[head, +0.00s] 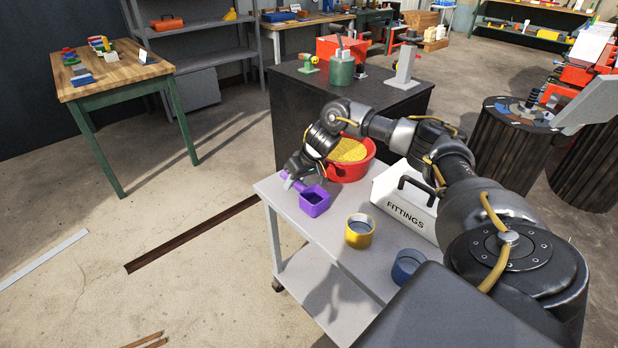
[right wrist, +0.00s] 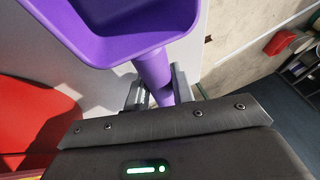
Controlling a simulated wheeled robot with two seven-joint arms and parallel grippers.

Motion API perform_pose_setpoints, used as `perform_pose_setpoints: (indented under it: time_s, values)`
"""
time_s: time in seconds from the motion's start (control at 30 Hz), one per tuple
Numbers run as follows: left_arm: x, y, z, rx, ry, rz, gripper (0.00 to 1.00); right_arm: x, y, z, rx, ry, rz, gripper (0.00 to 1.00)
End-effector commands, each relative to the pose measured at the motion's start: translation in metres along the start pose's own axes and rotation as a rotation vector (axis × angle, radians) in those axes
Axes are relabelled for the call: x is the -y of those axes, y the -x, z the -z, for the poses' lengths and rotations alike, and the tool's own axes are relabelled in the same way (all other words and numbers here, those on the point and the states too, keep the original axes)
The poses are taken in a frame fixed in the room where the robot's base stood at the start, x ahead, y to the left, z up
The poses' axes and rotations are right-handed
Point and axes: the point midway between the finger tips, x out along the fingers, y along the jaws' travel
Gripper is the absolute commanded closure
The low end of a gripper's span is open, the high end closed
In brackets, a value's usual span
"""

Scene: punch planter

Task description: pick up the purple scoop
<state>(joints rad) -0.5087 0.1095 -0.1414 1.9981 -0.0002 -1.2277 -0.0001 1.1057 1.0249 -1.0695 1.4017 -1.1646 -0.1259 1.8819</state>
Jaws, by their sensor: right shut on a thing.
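The purple scoop (head: 314,204) is at the far left end of the grey cart in the head view. Its square cup faces up and its handle points to the upper left. My right gripper (head: 289,182) is shut on the handle. In the right wrist view the scoop's cup (right wrist: 115,30) fills the top and its handle runs down between the two fingers (right wrist: 160,92). I cannot tell whether the scoop touches the cart top. My left gripper is not in either view.
On the cart (head: 330,250) stand a red bowl of yellow grains (head: 352,170), a yellow cup (head: 359,232), a blue cup (head: 407,265) and a white FITTINGS box (head: 404,205). A dark cabinet (head: 300,110) stands behind. The floor left of the cart is mostly clear.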

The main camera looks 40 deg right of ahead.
Motion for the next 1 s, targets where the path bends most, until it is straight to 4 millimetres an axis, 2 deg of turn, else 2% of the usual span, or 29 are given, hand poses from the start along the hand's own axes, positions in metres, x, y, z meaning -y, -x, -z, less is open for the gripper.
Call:
perform_pose_setpoints:
  time_s: [0.27, 0.47, 0.73, 0.8, 1.0]
  values:
    - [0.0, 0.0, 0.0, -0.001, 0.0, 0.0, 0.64, 0.002, 0.007, 0.004, -0.002, 0.0, 0.0, 1.0]
    - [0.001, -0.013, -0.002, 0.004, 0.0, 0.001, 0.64, 0.01, 0.033, 0.013, -0.004, 0.001, 0.001, 1.0]
    - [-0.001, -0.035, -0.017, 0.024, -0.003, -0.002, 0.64, 0.025, 0.108, -0.013, -0.004, 0.005, -0.002, 1.0]
    - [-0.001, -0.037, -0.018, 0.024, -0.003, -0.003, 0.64, 0.025, 0.118, -0.03, 0.001, 0.004, -0.003, 1.0]
    - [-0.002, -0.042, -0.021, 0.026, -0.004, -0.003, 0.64, 0.029, 0.15, -0.061, -0.001, 0.002, -0.003, 1.0]
